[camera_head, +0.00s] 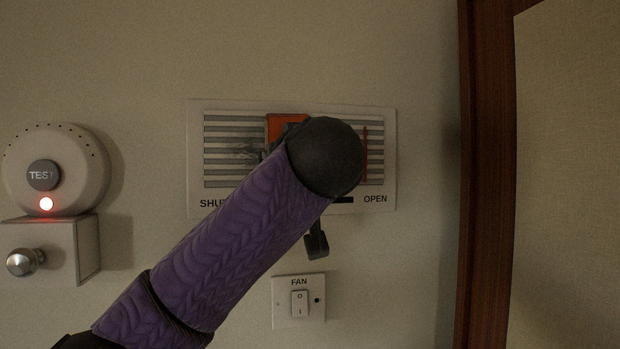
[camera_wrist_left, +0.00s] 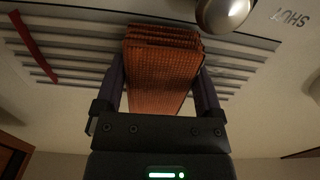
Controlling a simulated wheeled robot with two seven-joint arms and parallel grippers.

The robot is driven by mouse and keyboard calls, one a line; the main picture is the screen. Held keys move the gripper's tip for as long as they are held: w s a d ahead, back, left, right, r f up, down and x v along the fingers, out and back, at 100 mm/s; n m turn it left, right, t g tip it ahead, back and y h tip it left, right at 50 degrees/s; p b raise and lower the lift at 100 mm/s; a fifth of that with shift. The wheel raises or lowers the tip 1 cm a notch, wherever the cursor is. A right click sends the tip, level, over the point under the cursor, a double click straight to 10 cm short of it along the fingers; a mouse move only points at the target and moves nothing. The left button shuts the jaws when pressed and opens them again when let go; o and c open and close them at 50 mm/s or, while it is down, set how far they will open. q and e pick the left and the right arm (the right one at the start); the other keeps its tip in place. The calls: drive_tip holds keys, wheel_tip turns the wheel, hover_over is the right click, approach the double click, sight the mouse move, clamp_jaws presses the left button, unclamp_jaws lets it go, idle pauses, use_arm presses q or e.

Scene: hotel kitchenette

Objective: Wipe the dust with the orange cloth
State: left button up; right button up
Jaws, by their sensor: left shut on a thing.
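The orange cloth (camera_head: 284,125) shows in the head view at the upper middle of a slatted wall vent (camera_head: 193,160), partly hidden by my left arm. In the left wrist view the cloth (camera_wrist_left: 161,88) is a folded, ribbed pad. My left gripper (camera_wrist_left: 160,66) is shut on it, a finger on each side. The cloth's far end is up by the slats; I cannot tell whether it touches them. A grey smudge of dust (camera_head: 243,153) lies on the slats just left of the cloth. My forearm hides the vent's middle. My right gripper is not in view.
The vent is marked SHUT and OPEN, with a red line (camera_head: 366,154) near its right end. A silver knob (camera_wrist_left: 224,14) is close right of the cloth. A fan switch (camera_head: 299,301) sits below, a round alarm (camera_head: 56,168) left, a wooden frame (camera_head: 486,170) right.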

sight(243, 163)
use_arm(q)
drive_tip(key=shift+s+a+f+b, duration=0.1)
drive_tip(key=shift+s+a+b, duration=0.1)
drive_tip(key=shift+a, duration=0.3)
drive_tip(key=shift+s+a+b, duration=0.1)
drive_tip(key=shift+a+b, duration=0.1)
drive_tip(key=shift+a, duration=0.3)
drive_tip(key=shift+a+b, duration=0.3)
drive_tip(key=shift+b, duration=0.05)
drive_tip(key=shift+s+a+b, duration=0.3)
drive_tip(key=shift+a+b, duration=0.3)
drive_tip(key=shift+a, duration=0.35)
drive_tip(key=shift+s+a, duration=0.15)
drive_tip(key=shift+a, duration=0.25)
drive_tip(key=shift+a+b, duration=0.3)
drive_tip(key=shift+b, duration=0.1)
drive_tip(key=shift+s+a+b, duration=0.25)
drive_tip(key=shift+a+b, duration=0.05)
drive_tip(key=shift+a, duration=0.4)
drive_tip(key=shift+s+a+b, duration=0.25)
drive_tip(key=shift+a+b, duration=0.05)
drive_tip(key=shift+a, duration=0.4)
drive_tip(key=shift+d, duration=0.1)
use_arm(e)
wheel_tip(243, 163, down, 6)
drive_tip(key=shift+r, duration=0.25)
